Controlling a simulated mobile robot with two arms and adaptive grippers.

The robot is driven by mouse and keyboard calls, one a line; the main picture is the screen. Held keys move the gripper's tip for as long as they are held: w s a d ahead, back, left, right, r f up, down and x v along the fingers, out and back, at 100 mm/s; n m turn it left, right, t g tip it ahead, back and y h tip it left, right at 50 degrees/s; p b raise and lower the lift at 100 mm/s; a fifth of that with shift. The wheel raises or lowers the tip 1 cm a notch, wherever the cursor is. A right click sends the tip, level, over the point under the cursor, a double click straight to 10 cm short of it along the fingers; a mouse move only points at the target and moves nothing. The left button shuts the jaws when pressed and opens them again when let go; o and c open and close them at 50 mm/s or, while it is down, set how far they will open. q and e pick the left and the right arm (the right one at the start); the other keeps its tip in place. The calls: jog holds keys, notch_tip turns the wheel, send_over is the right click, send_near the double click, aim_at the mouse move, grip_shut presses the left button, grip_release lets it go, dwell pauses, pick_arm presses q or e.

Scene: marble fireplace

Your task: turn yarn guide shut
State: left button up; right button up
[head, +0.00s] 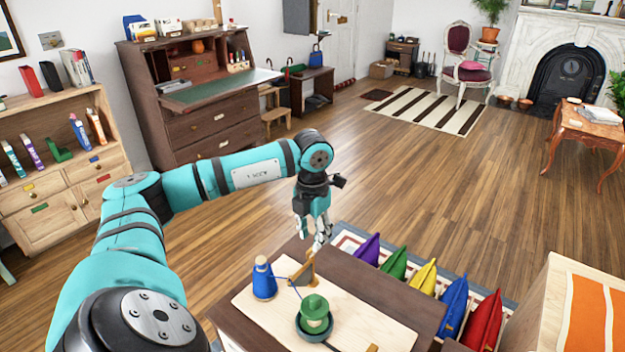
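The yarn guide seems to be the small wooden upright piece (304,271) on a pale board (262,318) on the dark-topped cabinet in the lower middle. A blue yarn cone (264,281) stands to its left, with a blue strand running toward the guide. A green-topped figure or spool in a dark green dish (314,318) is in front. My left gripper (318,243) points down just above and behind the wooden piece. Its fingertips are close to the top of that piece; I cannot tell whether they touch or how far apart they are. My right gripper is out of view.
Several coloured cushions (395,262) stand in a row behind and right of the cabinet. A pale wooden unit with orange panels (590,310) is at the lower right. A desk (205,120) and shelf (65,170) stand at left.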

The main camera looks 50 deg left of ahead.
pick_arm(q)
notch_tip(320, 180, up, 8)
jog(key=shift+s+f, duration=0.1)
dwell(0.8)
